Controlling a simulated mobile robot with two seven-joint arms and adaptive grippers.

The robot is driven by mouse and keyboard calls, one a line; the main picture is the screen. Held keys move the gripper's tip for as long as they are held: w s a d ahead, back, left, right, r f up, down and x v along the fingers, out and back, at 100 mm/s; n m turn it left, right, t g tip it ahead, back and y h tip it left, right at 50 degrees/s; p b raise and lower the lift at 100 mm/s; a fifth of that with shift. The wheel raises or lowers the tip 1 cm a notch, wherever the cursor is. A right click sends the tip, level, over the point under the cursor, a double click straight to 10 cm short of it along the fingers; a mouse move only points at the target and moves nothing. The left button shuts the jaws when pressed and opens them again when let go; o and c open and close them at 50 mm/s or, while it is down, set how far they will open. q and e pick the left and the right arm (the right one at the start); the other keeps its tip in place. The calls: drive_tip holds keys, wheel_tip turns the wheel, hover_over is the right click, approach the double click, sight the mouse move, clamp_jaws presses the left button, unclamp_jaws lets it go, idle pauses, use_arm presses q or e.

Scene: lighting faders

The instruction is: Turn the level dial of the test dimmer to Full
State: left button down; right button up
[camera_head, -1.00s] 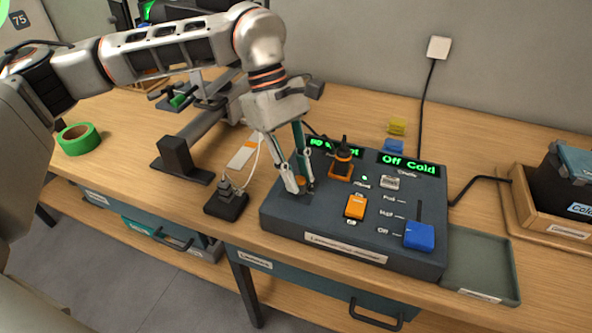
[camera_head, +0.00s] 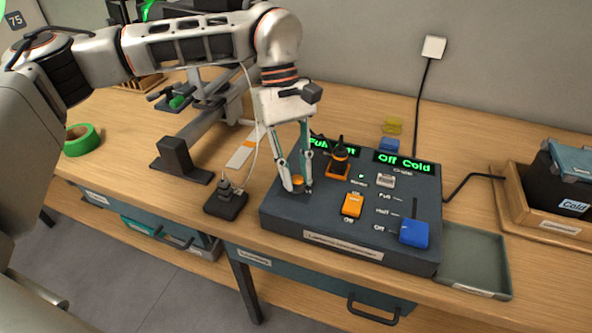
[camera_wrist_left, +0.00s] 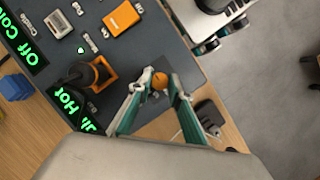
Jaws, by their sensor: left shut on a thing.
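The test dimmer is a dark box (camera_head: 345,222) on the bench. Its level dial, a small orange knob (camera_head: 297,180), sits at the left of the top face. My left gripper (camera_head: 297,187) points down and is shut on the dial, one fingertip on each side. The wrist view shows the dial (camera_wrist_left: 160,81) between the fingertips. The right display (camera_head: 404,162) reads "Off Cold".
The box also carries an orange rocker switch (camera_head: 352,204), a blue fader cap (camera_head: 414,233) by "Off" and an orange-collared black part (camera_head: 339,160). An empty grey tray (camera_head: 472,262) is at its right. A black plug block (camera_head: 226,202) with a cable is at its left.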

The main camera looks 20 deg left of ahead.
use_arm(q)
drive_tip(key=c, duration=1.8)
unclamp_jaws()
drive_tip(key=shift+c, duration=0.2)
drive_tip(key=v, duration=1.2)
